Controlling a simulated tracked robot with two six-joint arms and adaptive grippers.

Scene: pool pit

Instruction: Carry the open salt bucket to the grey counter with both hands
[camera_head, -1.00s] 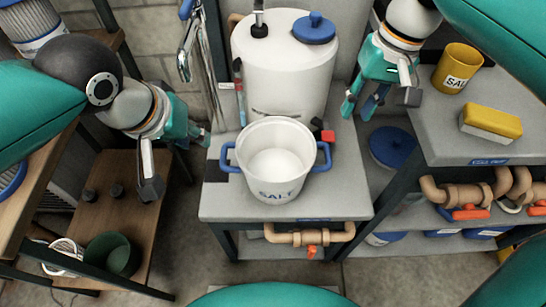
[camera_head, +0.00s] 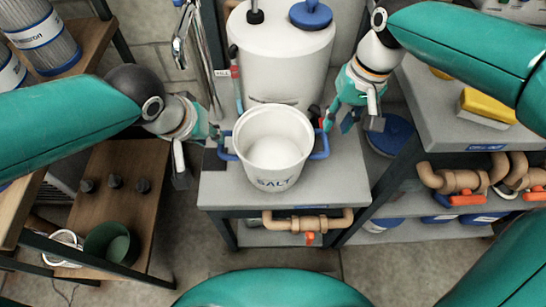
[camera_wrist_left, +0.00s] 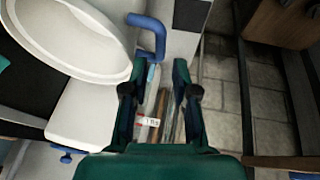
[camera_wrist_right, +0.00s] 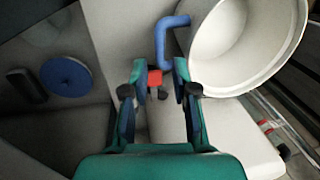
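The open salt bucket (camera_head: 278,180), white with a SALT label and white contents, stands upright on a small grey-topped stand (camera_head: 225,193). Its blue handles stick out left and right. My left gripper (camera_head: 199,153) is open and empty, just left of the left handle (camera_head: 226,147); in the left wrist view that handle (camera_wrist_left: 150,30) lies ahead of the fingertips. My right gripper (camera_head: 350,122) is open and empty, just above and right of the right handle (camera_head: 321,145); in the right wrist view it (camera_wrist_right: 164,42) lies just beyond the fingertips. A grey counter (camera_head: 440,105) stands at right.
A white tank (camera_head: 285,70) with a blue cap stands right behind the bucket. A yellow sponge block (camera_head: 488,105) lies on the right counter. Tan pipes with orange valves (camera_head: 310,224) run below the stand. A wooden bench (camera_head: 130,190) with a green pot (camera_head: 110,243) is at left.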

